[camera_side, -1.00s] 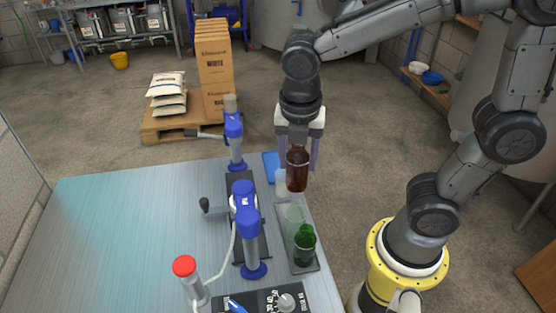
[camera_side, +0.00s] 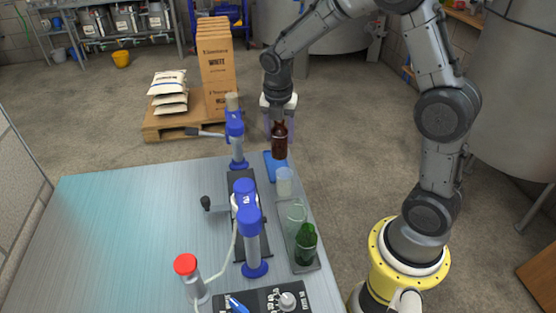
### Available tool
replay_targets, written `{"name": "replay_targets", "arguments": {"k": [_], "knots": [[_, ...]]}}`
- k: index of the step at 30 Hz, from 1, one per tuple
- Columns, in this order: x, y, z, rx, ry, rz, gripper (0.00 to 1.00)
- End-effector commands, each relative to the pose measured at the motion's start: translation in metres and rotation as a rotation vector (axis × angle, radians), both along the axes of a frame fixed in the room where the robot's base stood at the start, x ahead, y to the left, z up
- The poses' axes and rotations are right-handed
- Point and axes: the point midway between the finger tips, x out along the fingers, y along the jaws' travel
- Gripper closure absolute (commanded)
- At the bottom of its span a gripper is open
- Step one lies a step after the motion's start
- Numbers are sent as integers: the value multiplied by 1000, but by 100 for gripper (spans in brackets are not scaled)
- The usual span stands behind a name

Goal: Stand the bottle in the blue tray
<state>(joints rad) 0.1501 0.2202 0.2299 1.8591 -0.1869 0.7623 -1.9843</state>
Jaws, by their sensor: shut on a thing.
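A brown bottle (camera_side: 280,141) hangs upright in my gripper (camera_side: 279,122), which is shut on its upper part. The blue tray (camera_side: 270,169) lies at the far right edge of the table, and the bottle is in front of part of it in the side view. The bottle's lower end shows over the tray's right part. I cannot tell whether it touches the tray or hangs above it.
A whitish cup or jar (camera_side: 285,182) stands just nearer than the blue tray. A grey tray (camera_side: 305,268) holds a green bottle (camera_side: 306,244) and a clear glass (camera_side: 296,214). A blue capping device (camera_side: 245,210) stands to the left. The table's left part is clear.

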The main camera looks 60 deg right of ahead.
Motion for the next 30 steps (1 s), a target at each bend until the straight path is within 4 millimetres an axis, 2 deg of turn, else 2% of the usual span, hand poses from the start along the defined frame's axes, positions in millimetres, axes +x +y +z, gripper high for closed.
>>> {"name": "replay_targets", "arguments": {"k": [3, 8, 15, 28, 29, 30], "knots": [[-1, 0, -17, 1, 2, -1, 100], [-1, 1, -31, 1, 3, 0, 100], [-1, 1, -61, 1, 1, 0, 100], [0, 1, -67, 0, -1, 0, 100], [-1, 1, -68, 1, 1, 0, 42], [-1, 1, -67, 1, 0, 0, 34]]}}
